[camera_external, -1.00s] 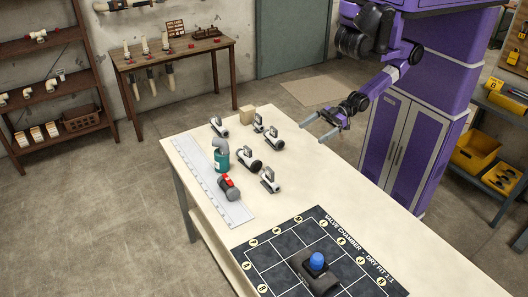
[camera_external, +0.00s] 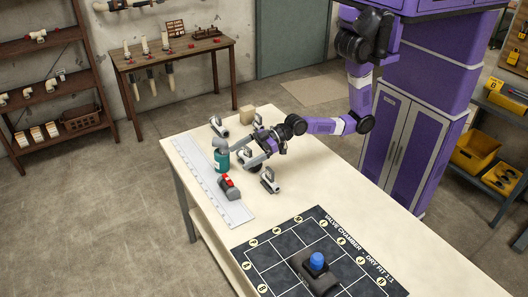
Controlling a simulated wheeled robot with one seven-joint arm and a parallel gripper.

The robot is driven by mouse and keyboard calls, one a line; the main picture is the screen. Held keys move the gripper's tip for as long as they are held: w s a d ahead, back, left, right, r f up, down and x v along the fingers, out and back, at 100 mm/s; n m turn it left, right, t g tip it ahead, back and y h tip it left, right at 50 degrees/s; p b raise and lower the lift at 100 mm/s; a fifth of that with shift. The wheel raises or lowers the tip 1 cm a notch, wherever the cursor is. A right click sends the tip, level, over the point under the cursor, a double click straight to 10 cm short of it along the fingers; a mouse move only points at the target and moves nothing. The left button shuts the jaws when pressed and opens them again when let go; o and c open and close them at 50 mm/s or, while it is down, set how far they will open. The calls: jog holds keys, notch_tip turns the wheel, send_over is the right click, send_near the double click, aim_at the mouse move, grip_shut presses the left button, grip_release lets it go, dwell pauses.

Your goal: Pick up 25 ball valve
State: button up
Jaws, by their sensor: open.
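No size marking is readable, so I cannot tell for certain which piece is the 25 ball valve. A dark grey valve-like piece with a red top (camera_external: 229,188) lies on the pale table near the ruler strip. Several small white-and-dark fittings with grey upright parts stand behind it, one at the back left (camera_external: 219,127) and one at the front (camera_external: 270,182). My gripper (camera_external: 241,159) is open above the table among these fittings, beside the teal can. It partly hides the middle fittings. I see nothing held between its fingers.
A teal can (camera_external: 221,160) stands close to my gripper's left. A white ruler strip (camera_external: 197,177) runs along the table's left edge. A cardboard block (camera_external: 246,115) is at the back. A dark layout mat (camera_external: 262,252) carries a blue-capped fitting (camera_external: 317,262). The table's right side is clear.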

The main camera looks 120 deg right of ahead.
aim_at(231, 181)
jog(key=f+g, duration=0.1)
jog(key=f, duration=0.3)
jog(key=a+f+g+y, duration=0.1)
jog(key=shift+s+a+f+n+g, duration=0.1)
jog(key=shift+f+n+g, duration=0.2)
jog(key=shift+f+n, duration=0.1)
jog(key=shift+p+x, duration=0.5)
jog(key=shift+x, duration=3.25)
jog(key=shift+a, duration=0.1)
jog(key=c, duration=1.2)
